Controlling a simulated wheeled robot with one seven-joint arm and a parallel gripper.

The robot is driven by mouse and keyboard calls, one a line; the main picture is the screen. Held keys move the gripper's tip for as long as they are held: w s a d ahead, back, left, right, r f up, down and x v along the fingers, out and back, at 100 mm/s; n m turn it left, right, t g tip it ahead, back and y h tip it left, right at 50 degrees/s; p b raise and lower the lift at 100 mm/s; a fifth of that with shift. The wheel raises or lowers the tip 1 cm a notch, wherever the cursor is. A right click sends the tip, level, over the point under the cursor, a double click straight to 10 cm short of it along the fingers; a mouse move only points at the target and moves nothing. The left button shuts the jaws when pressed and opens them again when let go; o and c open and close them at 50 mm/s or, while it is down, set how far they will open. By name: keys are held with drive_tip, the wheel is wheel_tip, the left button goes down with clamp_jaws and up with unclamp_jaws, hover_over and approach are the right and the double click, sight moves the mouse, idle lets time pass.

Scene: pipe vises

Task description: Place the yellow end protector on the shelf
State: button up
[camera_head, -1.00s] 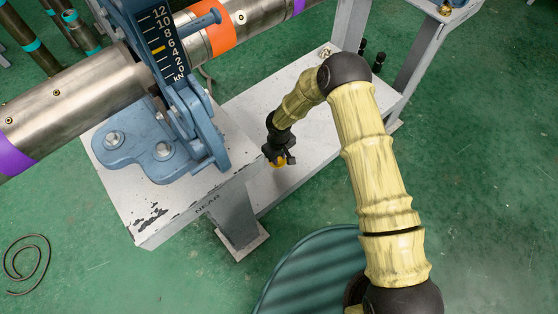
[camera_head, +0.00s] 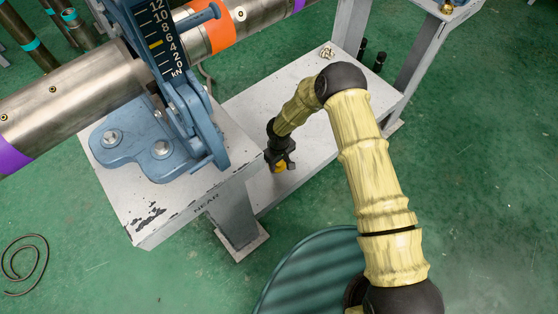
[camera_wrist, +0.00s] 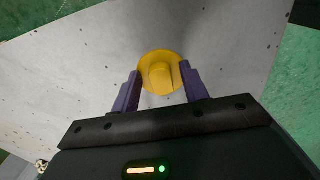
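The yellow end protector (camera_wrist: 160,74) is a round disc with a raised knob facing the wrist camera. In the wrist view my gripper (camera_wrist: 159,72) has its two purple fingers at opposite sides of the disc rim and appears shut on it. In the head view my gripper (camera_head: 281,163) points down over the pale shelf (camera_head: 310,125), with the protector (camera_head: 280,169) showing yellow under it. The protector is low over the shelf; whether its underside touches the surface is hidden.
A blue pipe vise (camera_head: 165,145) with a force scale stands on the pale block (camera_head: 180,205) left of the shelf, holding a steel pipe (camera_head: 75,90). A small object (camera_head: 327,52) lies at the shelf's far end. The shelf around my gripper is clear.

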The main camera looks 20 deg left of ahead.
sight(280, 163)
wheel_tip(280, 163, up, 12)
drive_tip(key=p, duration=0.3)
drive_tip(key=shift+r, duration=0.15)
drive_tip(key=shift+d, duration=0.1)
idle(0.8)
drive_tip(key=w+d+r+m+t, duration=0.1)
drive_tip(key=w+d+r+m, duration=0.15)
drive_tip(key=d+r, duration=0.7)
drive_tip(key=w+d+r+m, duration=0.1)
drive_tip(key=d+r+m, duration=0.2)
drive_tip(key=d+r, duration=0.7)
drive_tip(key=s+d+r+m, duration=0.3)
drive_tip(key=s+d+r, duration=0.1)
drive_tip(key=d, duration=0.4)
drive_tip(key=s+d+r+m+t, duration=0.1)
drive_tip(key=s+d+r+m, duration=0.3)
drive_tip(key=s+d, duration=0.3)
drive_tip(key=shift+d+r+t, duration=0.3)
drive_tip(key=shift+d+r, duration=0.1)
drive_tip(key=shift+d, duration=0.05)
drive_tip(key=shift+w, duration=0.1)
